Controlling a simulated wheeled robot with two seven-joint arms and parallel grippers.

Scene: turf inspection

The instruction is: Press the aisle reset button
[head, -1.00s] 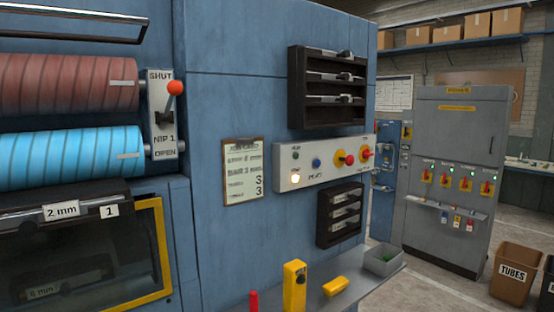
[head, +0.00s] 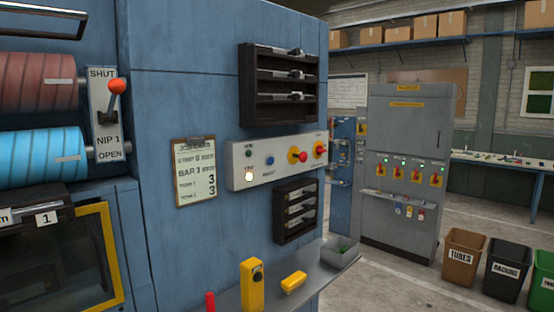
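A pale control panel (head: 278,160) is mounted on the side of the blue machine. It carries a small green button or lamp (head: 248,153), a blue button (head: 270,160), a lit white lamp or button (head: 249,176) and two red knobs on yellow (head: 297,155). Small lettering sits under the blue button but is too blurred to read surely. I cannot tell which of these is the aisle reset button. Neither of my grippers is in view.
A shelf (head: 228,297) below the panel holds a yellow box-like device (head: 252,285), a yellow block (head: 294,282) and a grey tray (head: 341,254). A grey cabinet (head: 405,150) stands behind at the right, with bins (head: 463,255) near it. The floor between is clear.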

